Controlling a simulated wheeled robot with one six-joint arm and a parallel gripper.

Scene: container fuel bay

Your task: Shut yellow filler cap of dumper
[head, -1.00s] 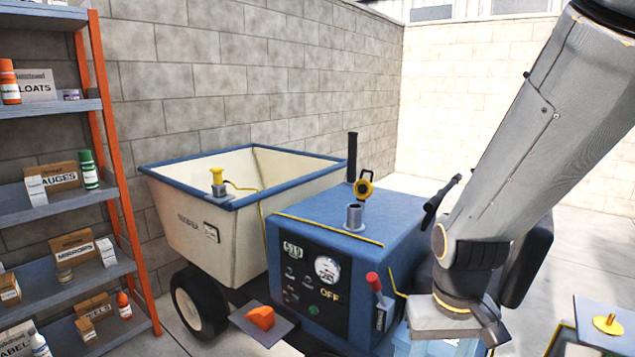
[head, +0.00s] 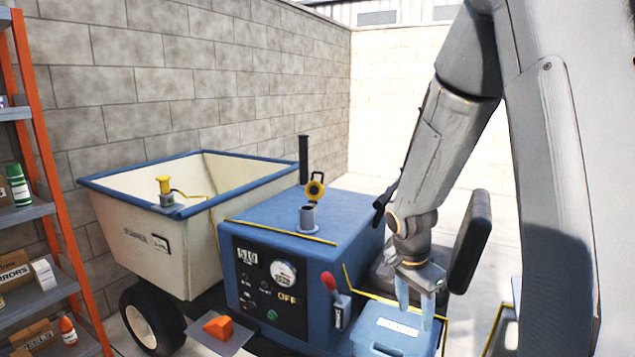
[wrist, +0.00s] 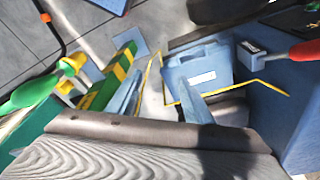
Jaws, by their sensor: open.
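The dumper has a blue engine body (head: 275,215) with a cream skip behind it. A short grey filler neck (head: 308,217) stands on top of the body. Its yellow cap (head: 315,187) is swung up and stands open above the neck. My gripper (head: 415,291) is to the right of the dumper's control panel and lower than the cap, fingers pointing down, open and empty. Its pale blue fingers also show in the wrist view (wrist: 160,100). The cap and neck are not visible in the wrist view.
A blue box with a white label (head: 392,335) is just below my gripper. A red-handled lever (head: 330,285) and a black exhaust pipe (head: 303,160) stand out from the dumper. A yellow fitting (head: 164,188) with a cord is at the skip's rim. An orange-framed shelf (head: 38,110) stands left.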

